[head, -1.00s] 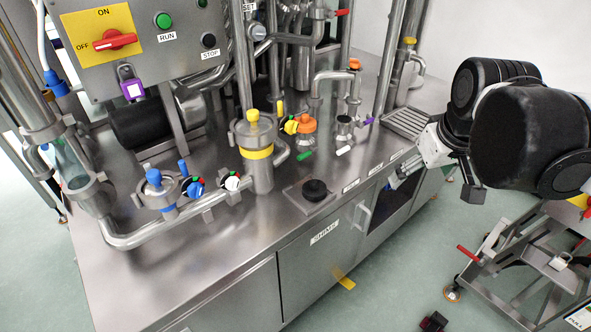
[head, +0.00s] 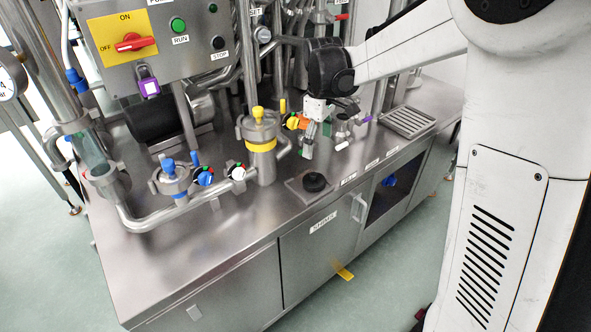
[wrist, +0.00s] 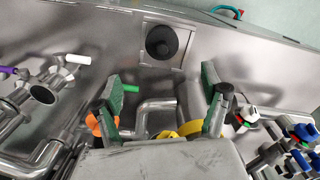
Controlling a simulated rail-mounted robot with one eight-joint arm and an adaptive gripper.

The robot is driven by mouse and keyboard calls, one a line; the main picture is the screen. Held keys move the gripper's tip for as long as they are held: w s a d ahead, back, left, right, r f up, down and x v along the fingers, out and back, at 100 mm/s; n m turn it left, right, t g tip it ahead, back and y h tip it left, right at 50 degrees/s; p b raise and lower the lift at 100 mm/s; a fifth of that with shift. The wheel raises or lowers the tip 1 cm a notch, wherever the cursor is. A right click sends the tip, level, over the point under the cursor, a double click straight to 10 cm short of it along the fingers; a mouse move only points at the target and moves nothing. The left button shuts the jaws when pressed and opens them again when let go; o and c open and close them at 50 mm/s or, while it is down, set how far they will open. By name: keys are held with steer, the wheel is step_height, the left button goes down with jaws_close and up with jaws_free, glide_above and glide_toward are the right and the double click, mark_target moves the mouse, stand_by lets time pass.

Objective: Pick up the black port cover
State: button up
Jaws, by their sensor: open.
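The black port cover (head: 315,182) is a round black knob on a square metal plate at the front of the steel bench. In the wrist view the black port cover (wrist: 162,42) shows whole, at the top middle, beyond my fingertips. My gripper (head: 308,147) is above the bench, behind the cover in the head view, with its fingers pointing down. In the wrist view my gripper (wrist: 162,76) has its two green-padded fingers wide apart with nothing held between them, and the cover lies roughly in line with the gap.
A yellow-banded canister (head: 262,148) stands left of my gripper, with a blue-capped fitting (head: 170,178) farther left. A white-handled valve (head: 342,145) and pipes are close to its right. A grated tray (head: 408,121) lies at the right. The bench front around the cover is clear.

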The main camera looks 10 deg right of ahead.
mark_target(314, 174)
steer(key=f, duration=0.7)
steer(key=f+b, duration=0.1)
steer(key=f, duration=0.6)
steer(key=shift+w+a+f+b, duration=0.15)
steer(key=shift+a+b, duration=0.05)
steer(key=shift+b, duration=0.1)
steer(key=c, duration=1)
steer(key=shift+r, duration=0.6)
steer(key=r, duration=0.3)
steer(key=shift+a+r+p, duration=0.2)
steer(key=shift+r+p, duration=0.05)
steer(key=shift+p, duration=0.1)
steer(key=s+a+r, duration=0.6)
steer(key=a, duration=0.3)
steer(key=shift+a+r+p, duration=0.2)
steer(key=shift+a+p, duration=0.1)
steer(key=shift+p, duration=0.1)
steer(key=shift+c, duration=0.2)
